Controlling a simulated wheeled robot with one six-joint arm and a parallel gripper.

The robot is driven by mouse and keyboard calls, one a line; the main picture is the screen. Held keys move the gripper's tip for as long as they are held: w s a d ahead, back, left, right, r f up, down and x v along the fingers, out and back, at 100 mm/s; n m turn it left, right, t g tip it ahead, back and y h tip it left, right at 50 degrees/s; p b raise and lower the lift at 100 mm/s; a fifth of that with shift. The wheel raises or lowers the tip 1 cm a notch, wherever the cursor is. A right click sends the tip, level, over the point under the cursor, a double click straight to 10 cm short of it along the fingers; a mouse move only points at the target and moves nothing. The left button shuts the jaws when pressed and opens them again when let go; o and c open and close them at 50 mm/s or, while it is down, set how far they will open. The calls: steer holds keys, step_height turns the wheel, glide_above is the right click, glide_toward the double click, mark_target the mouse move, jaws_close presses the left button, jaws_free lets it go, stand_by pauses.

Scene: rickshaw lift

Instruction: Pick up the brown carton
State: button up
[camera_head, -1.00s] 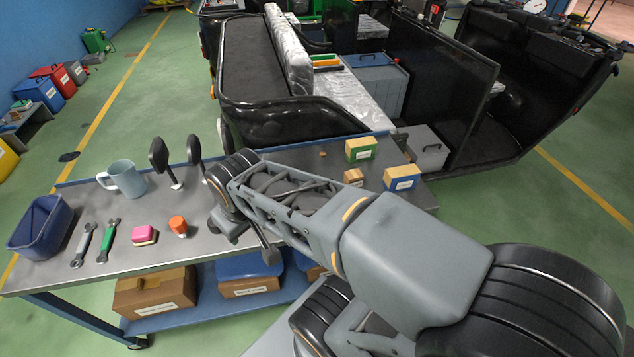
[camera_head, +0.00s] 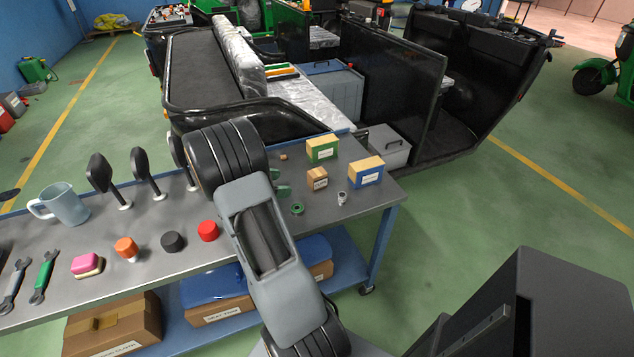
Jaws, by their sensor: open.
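A small brown carton (camera_head: 317,180) with a white label stands on the grey workbench (camera_head: 340,212), right of my arm. A green-and-tan carton (camera_head: 322,149) stands just behind it, and a blue-and-tan carton (camera_head: 366,172) stands close to its right. My arm crosses the workbench left of the brown carton, with a gap between them. My gripper does not show; the arm's links cover the area where it may be.
A small metal fitting (camera_head: 342,198) and a green ring (camera_head: 297,209) lie near the brown carton. A red cap (camera_head: 208,230), mirrors and a mug (camera_head: 62,204) stand to the left. Larger cardboard boxes (camera_head: 115,325) sit on the lower shelf. A rickshaw body stands behind the workbench.

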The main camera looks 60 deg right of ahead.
mark_target(310, 179)
steer(key=x, duration=0.7)
steer(key=shift+s+d+f, duration=0.1)
steer(key=shift+d, duration=0.15)
steer(key=shift+r+x, duration=0.1)
steer(key=shift+x, duration=1.3)
steer(key=shift+r+x, duration=0.15)
steer(key=shift+x, duration=1.2)
steer(key=shift+d, duration=0.15)
steer(key=shift+c, duration=0.4)
steer(key=c, duration=0.9)
steer(key=shift+c, duration=0.3)
steer(key=shift+r, duration=0.1)
